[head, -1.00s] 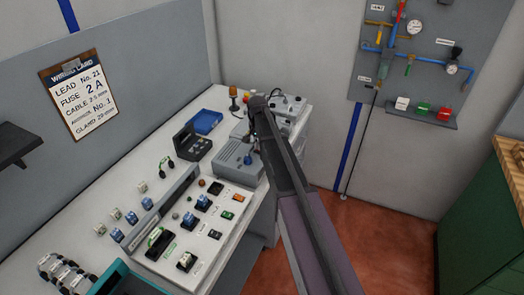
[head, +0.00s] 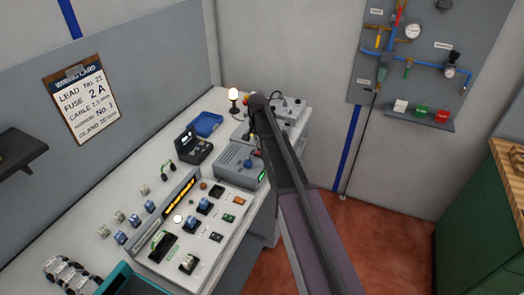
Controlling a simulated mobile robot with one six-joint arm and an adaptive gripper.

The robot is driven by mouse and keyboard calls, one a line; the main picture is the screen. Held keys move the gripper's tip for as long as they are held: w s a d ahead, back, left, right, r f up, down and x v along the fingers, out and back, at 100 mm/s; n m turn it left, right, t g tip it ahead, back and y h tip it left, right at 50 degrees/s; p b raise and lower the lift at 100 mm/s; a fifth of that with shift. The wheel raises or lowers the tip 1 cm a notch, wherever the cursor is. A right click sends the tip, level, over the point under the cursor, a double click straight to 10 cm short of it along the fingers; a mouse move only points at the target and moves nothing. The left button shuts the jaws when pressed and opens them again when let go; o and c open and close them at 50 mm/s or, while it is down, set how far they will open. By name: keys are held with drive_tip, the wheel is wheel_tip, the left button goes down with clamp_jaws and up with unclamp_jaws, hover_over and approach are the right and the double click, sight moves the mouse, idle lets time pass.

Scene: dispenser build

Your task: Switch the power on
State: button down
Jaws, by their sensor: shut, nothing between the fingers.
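My arm reaches from the bottom right over the bench, and its far end covers the back right of it. My gripper is hidden behind the arm. A white control panel (head: 222,222) with several switches and small modules lies on the bench. A long display bar (head: 180,197) behind it glows orange, and a round lamp (head: 178,219) glows white. A grey box (head: 236,160) beside the arm has a green-lit patch (head: 262,175) on its right side. A lamp on a stand (head: 234,95) at the back glows white. I cannot tell which part is the power switch.
A blue tray (head: 208,123) and a black device (head: 192,147) sit at the back of the bench. A teal bin (head: 125,283) stands at the front left. A wiring card (head: 80,102) hangs on the left wall. The red floor (head: 385,235) at the right is clear.

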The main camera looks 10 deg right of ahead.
sight(258, 153)
drive_tip(key=shift+r+p, duration=1.7)
drive_tip(key=shift+r, duration=0.2)
drive_tip(key=s+f+n+b, duration=0.3)
drive_tip(key=s+n, duration=0.4)
drive_tip(key=s, duration=2.2)
drive_tip(key=shift+d, duration=0.2)
drive_tip(key=shift+a, duration=0.1)
